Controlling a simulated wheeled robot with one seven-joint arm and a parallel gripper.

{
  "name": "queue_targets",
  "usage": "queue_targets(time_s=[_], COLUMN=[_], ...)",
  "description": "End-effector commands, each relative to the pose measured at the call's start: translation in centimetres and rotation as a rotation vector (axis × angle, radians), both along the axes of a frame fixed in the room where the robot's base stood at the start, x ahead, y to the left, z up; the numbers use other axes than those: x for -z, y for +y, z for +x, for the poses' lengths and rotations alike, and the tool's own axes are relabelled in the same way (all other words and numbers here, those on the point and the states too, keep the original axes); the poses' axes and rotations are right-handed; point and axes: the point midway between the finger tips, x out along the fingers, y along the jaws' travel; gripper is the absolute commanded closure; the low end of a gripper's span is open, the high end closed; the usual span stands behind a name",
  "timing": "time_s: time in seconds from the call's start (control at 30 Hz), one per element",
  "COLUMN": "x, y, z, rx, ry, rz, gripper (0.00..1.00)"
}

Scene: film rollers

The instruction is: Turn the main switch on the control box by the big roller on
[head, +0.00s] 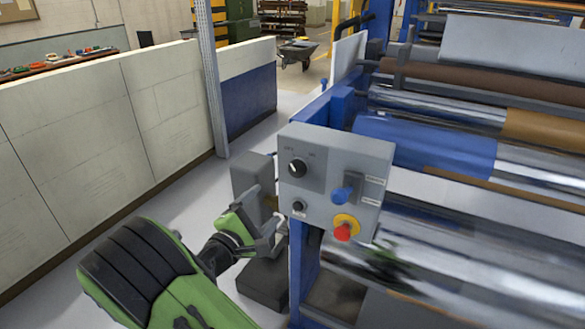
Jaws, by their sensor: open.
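The grey control box (334,185) stands on the blue frame beside the big roller (435,250). A black rotary switch (297,168) sits at its upper left, with small labels above it on the left and right. Its exact setting is too small to tell. Below it is a smaller black knob (298,206). To the right are a blue switch (342,195) and a red button (343,232) on a yellow ring. My gripper (268,211) is open and empty, left of the box's lower left edge and lower than the rotary switch.
A grey post-like unit (251,183) stands behind my gripper, left of the box. A pale partition wall (110,130) runs along the left. Bare floor (205,195) lies between them. A blue frame (305,265) is close to the right of my gripper.

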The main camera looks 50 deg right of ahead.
Motion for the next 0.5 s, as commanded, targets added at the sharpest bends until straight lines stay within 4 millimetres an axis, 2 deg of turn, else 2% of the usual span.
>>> queue_targets(time_s=[0.07, 0.17, 0.5], x=[-0.2, -0.2, -0.3], y=[-0.1, -1.4, -9.5], z=[0.3, 0.6, 2.8], rx=[-0.007, -0.004, 0.001], ry=[0.016, 0.012, 0.009], rz=[-0.025, -0.022, -0.020], gripper=[0.20, 0.20, 0.20])
